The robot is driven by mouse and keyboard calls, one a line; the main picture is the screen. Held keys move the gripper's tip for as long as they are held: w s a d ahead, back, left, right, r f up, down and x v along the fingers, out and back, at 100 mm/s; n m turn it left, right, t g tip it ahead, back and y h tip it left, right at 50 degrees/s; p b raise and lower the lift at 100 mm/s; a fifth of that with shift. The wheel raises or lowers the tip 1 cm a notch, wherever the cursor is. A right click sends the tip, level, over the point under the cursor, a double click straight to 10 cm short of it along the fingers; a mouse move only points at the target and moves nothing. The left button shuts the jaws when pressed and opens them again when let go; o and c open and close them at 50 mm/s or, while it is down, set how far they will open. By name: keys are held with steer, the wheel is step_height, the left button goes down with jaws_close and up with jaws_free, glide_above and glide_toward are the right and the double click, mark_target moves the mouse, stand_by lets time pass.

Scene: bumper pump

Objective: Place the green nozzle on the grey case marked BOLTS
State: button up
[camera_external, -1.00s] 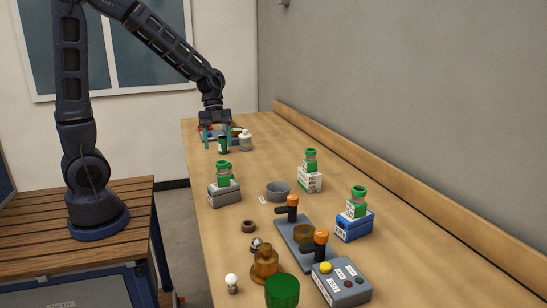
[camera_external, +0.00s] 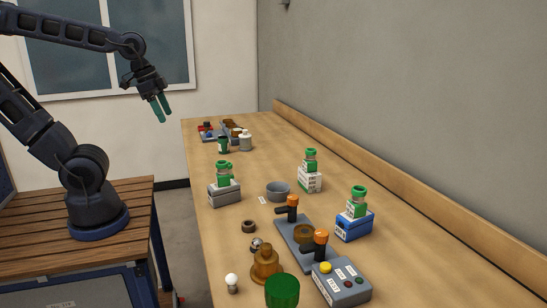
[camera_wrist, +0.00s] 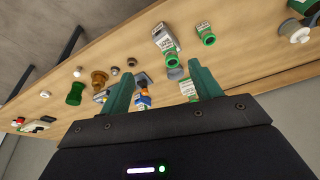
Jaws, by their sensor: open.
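My gripper (camera_external: 161,110) is open and empty, raised in the air to the left of the bench's far end. Its two teal fingers stand apart in the wrist view (camera_wrist: 163,88). The grey case (camera_external: 224,194) stands on the bench's left side; its white label is too small to read. A green-topped, bottle-like piece (camera_external: 223,174) stands upright on it. Similar green pieces stand on a white box (camera_external: 311,160) and on a blue case (camera_external: 357,207). I cannot tell which green piece is the nozzle. My gripper is well away from all of them.
A grey bowl (camera_external: 278,191) stands mid-bench. A grey plate with orange-topped posts (camera_external: 293,232), a button box (camera_external: 342,284), an amber piece (camera_external: 265,265) and a large green piece (camera_external: 282,290) crowd the near end. A dark green container (camera_external: 223,145) and white bottle (camera_external: 245,141) stand far back.

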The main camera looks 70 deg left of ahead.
steer(key=shift+s+a+r+n+t, duration=0.1)
steer(key=shift+s+r+n+t, duration=0.15)
steer(key=shift+s+n, duration=0.45)
steer(key=shift+s+a+r+n+t, duration=0.1)
steer(key=shift+s+r+n+t, duration=0.1)
steer(key=shift+s+n, duration=0.45)
